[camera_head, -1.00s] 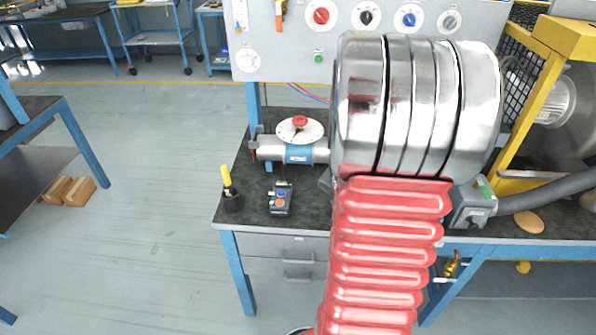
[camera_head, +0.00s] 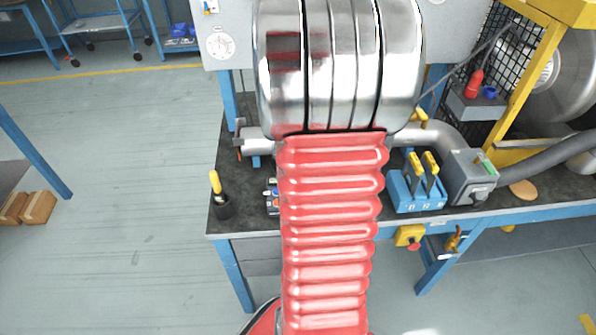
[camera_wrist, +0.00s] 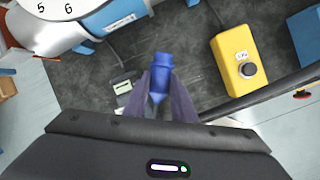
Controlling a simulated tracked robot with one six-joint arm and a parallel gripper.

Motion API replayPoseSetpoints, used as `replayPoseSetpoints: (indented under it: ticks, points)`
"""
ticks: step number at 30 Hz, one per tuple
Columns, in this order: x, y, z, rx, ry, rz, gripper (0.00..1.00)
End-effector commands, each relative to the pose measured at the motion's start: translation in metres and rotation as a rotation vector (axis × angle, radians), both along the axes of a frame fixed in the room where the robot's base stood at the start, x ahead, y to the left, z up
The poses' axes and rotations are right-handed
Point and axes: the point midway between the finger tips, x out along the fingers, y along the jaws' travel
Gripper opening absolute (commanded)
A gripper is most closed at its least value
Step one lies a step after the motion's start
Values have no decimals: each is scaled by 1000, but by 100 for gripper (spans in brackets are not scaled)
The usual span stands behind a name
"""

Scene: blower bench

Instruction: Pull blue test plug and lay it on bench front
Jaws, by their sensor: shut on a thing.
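In the wrist view, my gripper (camera_wrist: 162,88) is shut on the blue test plug (camera_wrist: 161,66), with one dark finger on each side of it. The plug is out over the dark bench top, its pointed end between the fingers. I cannot tell its exact height above the surface. In the head view, my arm hides the gripper and the held plug. The dark bench top (camera_head: 228,170) shows left of my arm, its front edge running across the picture.
A yellow button box (camera_wrist: 239,63) lies near the plug in the wrist view. A blue block with yellow levers (camera_head: 415,190) and a grey box (camera_head: 472,180) stand right of my arm. A screwdriver in a black cup (camera_head: 220,205) stands at the front left corner.

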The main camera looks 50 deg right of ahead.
Motion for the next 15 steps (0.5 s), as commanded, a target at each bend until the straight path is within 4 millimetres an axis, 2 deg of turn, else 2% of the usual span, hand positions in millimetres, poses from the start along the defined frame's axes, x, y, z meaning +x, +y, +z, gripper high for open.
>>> replayPoseSetpoints:
  ticks: [8,15]
  points:
    - [-3,-2,-2,0,1,-9,0]
    - [-4,-3,-14,1,2,-11,0]
